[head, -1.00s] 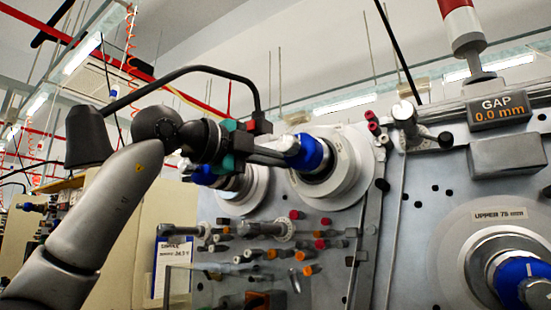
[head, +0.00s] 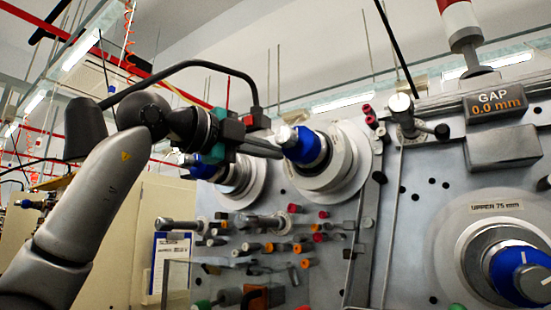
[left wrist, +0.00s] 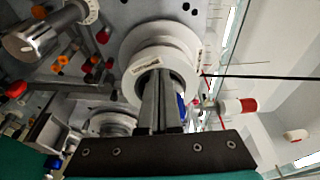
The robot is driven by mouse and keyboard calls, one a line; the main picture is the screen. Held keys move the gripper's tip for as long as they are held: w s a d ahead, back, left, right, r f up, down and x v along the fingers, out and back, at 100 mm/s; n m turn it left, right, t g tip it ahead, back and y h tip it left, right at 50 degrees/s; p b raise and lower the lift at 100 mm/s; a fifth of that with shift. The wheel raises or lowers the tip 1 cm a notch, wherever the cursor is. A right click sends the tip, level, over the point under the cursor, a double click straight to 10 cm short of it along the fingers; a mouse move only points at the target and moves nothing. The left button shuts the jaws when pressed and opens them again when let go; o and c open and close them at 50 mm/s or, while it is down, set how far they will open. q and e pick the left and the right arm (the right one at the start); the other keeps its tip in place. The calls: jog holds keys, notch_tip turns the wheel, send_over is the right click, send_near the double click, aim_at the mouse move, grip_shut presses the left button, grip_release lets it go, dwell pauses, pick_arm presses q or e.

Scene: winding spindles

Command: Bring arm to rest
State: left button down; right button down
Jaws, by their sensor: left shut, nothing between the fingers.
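My left arm (head: 85,205) comes in from the left, bent up toward the machine panel. Its left gripper (head: 276,150) is shut and empty, with its long fingers pointing right. In the head view the fingertips end just left of the upper blue knob (head: 310,148) on a white spindle disc (head: 345,165); I cannot tell the gap in depth. In the left wrist view the shut fingers (left wrist: 160,92) lie side by side in front of a white disc (left wrist: 163,52), with a bit of blue behind them. My right gripper is not in view.
The grey panel (head: 420,220) carries a second spindle disc (head: 243,182), several coloured pegs (head: 275,247), and a large spindle (head: 510,262) at right. A display (head: 497,102) reads GAP 0.0 mm. A red-and-white beacon (head: 460,20) stands above. Open air lies above the arm.

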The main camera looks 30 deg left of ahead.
pick_arm(q)
jog(key=shift+s+a, duration=0.15)
jog(key=shift+s, duration=0.35)
